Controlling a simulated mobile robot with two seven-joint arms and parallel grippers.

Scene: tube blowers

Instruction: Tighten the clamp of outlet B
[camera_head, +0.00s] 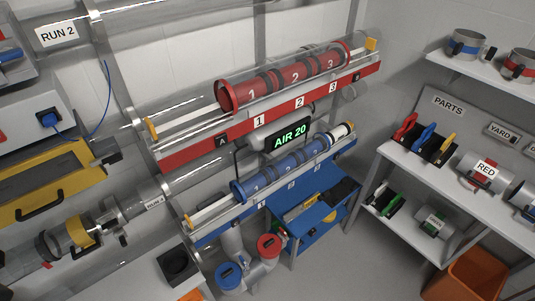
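Neither of my grippers shows in the head view. No clearly readable "outlet B" label is in view. At the lower left, a clear tube line carries a yellow band (80,232) and a dark ring (48,245). A clear joint with a metal fitting (112,217) sits to their right, beside a small label (154,202) too small to read. I cannot tell which of these is the clamp of outlet B, or whether any clamp is tight.
A red rack (185,157) marked A holds red cylinders (285,78). A parts shelf (480,180) and orange bin (470,275) stand right. Floor is clear between (345,255).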

